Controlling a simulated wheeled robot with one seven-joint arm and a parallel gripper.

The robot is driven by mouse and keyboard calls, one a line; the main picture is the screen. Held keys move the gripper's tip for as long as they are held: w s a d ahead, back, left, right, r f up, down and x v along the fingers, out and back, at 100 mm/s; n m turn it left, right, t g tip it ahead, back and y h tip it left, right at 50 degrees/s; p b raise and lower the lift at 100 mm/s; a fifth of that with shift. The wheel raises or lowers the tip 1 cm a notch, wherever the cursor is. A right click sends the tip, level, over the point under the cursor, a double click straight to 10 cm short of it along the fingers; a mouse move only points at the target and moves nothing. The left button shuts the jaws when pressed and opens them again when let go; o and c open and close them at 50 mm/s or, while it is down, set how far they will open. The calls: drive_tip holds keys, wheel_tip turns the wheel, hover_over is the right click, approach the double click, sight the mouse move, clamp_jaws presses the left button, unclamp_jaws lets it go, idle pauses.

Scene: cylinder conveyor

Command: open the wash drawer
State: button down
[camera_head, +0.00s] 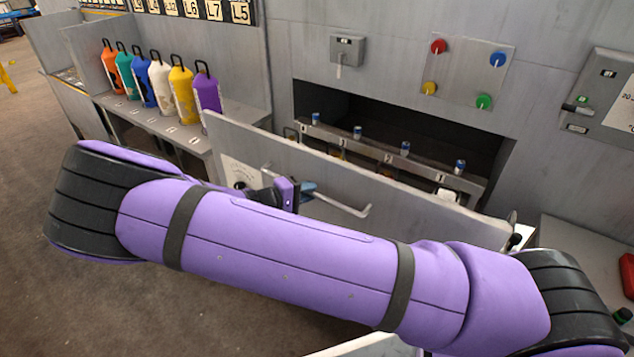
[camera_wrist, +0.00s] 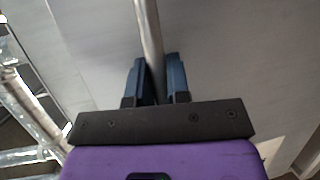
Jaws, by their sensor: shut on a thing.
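The wash drawer has a grey front panel (camera_head: 440,215) standing in front of a dark opening in the wall. A thin metal bar handle (camera_head: 345,207) runs along the panel's outer face. In the wrist view the handle (camera_wrist: 148,35) comes down from the top between the two blue fingers. My gripper (camera_head: 306,190) is shut on the handle, and it also shows in the wrist view (camera_wrist: 156,82). My purple arm hides the lower part of the panel. Behind the panel's top edge, a numbered rack (camera_head: 378,154) with several blue-capped cylinders (camera_head: 405,148) shows at the opening.
Several coloured bottles with black loops (camera_head: 160,78) stand on a grey bench (camera_head: 150,122) at the left. A panel with four coloured knobs (camera_head: 465,70) and a small switch box (camera_head: 347,48) are on the wall above. Open floor (camera_head: 60,270) lies at the left.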

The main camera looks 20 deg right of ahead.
drive_tip(key=shift+s+a, duration=0.35)
drive_tip(key=shift+a, duration=0.15)
drive_tip(key=c, duration=1.1)
unclamp_jaws()
drive_tip(key=shift+a, duration=0.1)
drive_tip(key=v, duration=1)
drive_tip(key=shift+a, duration=0.3)
drive_tip(key=shift+d+r, duration=0.1)
